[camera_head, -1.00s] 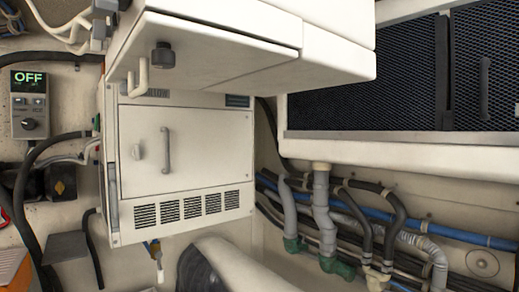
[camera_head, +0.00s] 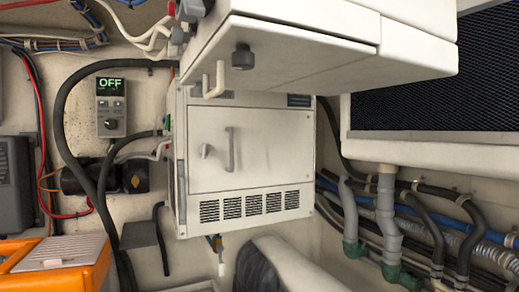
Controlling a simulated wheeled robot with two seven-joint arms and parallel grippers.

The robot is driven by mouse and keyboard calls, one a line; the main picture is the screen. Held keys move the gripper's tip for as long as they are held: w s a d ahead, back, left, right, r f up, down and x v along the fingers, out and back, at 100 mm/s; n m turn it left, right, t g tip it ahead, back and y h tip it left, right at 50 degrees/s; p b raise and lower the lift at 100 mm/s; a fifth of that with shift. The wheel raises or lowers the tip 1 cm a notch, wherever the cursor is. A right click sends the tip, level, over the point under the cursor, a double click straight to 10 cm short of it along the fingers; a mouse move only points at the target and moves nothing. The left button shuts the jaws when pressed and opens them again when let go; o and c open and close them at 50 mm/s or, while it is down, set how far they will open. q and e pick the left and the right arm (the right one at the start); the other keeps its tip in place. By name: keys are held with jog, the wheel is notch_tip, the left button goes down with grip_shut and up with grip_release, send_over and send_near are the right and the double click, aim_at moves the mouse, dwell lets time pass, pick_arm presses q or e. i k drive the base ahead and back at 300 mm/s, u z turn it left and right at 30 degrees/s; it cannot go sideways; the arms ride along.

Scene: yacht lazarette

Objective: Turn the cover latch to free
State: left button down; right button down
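The cover latch (camera_head: 206,151) is a small light-grey turn knob on the white front cover (camera_head: 262,150) of a box-shaped unit. It sits at the left of the cover, just left of a grey vertical handle (camera_head: 231,149). The cover looks closed, flush in its frame. The latch is too small to tell its exact setting. Neither of my grippers shows in the head view.
A white cabinet (camera_head: 300,45) with a black knob (camera_head: 242,57) overhangs the unit. A control box (camera_head: 111,108) reading OFF hangs on the left wall. Hoses and pipes (camera_head: 388,210) run at the right. An orange case (camera_head: 60,268) stands at lower left.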

aim_at(203, 150)
jog(key=k, duration=1.2)
jog(key=u, duration=0.85)
jog(key=i, duration=1.45)
